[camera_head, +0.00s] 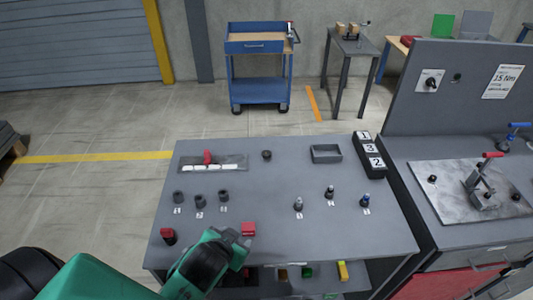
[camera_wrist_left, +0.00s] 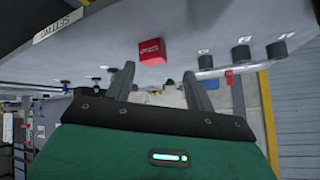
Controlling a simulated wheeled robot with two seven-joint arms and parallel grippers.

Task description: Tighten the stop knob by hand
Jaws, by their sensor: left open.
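No knob in view is clearly marked as the stop knob. A red piece (camera_head: 207,157) stands on a grey strip plate (camera_head: 238,161) at the back left of the table, and a small black knob (camera_head: 266,155) stands alone to its right. My left gripper (camera_head: 222,250) is over the table's front edge, close beside a red block (camera_head: 248,229). In the left wrist view my gripper (camera_wrist_left: 157,76) has its fingers apart with nothing between them, and the red block (camera_wrist_left: 152,51) lies beyond them. The red piece also shows there (camera_wrist_left: 229,77). My right gripper is out of view.
Several labelled black cylinders (camera_head: 199,201) and pegs (camera_head: 298,204) stand on the table (camera_head: 260,180). A grey tray (camera_head: 326,153) and a numbered block (camera_head: 370,155) are back right. A panel (camera_head: 450,105) rises beyond the right bench.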

